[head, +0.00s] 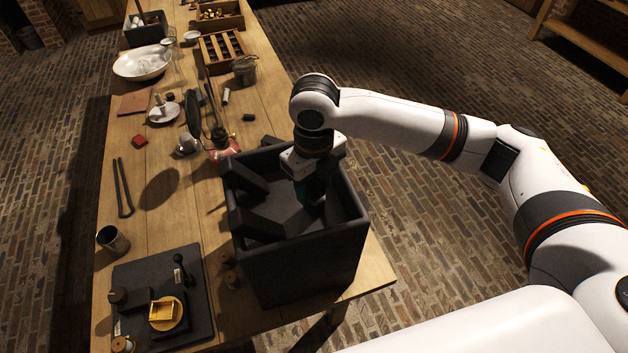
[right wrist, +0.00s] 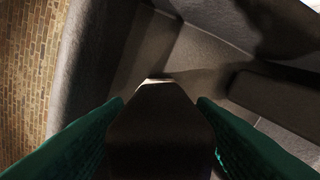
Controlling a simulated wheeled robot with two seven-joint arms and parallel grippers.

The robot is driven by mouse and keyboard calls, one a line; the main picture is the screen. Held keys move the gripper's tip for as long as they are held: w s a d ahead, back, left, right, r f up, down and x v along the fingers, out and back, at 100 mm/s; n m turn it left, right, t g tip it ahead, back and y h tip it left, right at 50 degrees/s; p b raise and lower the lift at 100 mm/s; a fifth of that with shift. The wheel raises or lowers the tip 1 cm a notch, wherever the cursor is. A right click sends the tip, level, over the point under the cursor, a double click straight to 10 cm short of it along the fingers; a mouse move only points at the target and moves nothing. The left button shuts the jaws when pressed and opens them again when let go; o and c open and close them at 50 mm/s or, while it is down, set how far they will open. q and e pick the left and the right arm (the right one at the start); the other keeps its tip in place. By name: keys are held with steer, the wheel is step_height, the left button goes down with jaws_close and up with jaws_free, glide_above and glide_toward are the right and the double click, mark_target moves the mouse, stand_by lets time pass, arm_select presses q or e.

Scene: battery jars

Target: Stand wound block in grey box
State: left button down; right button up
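The grey box (head: 312,268), dark and open-topped, stands at the near right end of the table. My right gripper (head: 312,192) reaches down inside it, near its right wall. In the right wrist view, a dark block (right wrist: 160,130) sits between the green fingers, which look closed on its sides. It appears to be the wound block, though its windings cannot be made out. The box floor and walls show beyond it; whether the block touches the floor is unclear. My left gripper is not in view.
Other dark slabs lie in the box, one at its back left (head: 248,176) and one at its left front (head: 258,224). A black board with a switch (head: 195,300), a metal cup (head: 112,240) and tongs (head: 122,188) lie to the left. A red-based lamp (head: 222,148) stands behind the box.

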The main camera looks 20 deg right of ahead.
steer(key=shift+r, duration=0.1)
steer(key=shift+r, duration=0.55)
step_height(320, 180, up, 10)
steer(key=shift+f+b, duration=0.15)
steer(key=shift+b, duration=1.1)
steer(key=shift+r, duration=0.7)
steer(key=shift+f, duration=0.1)
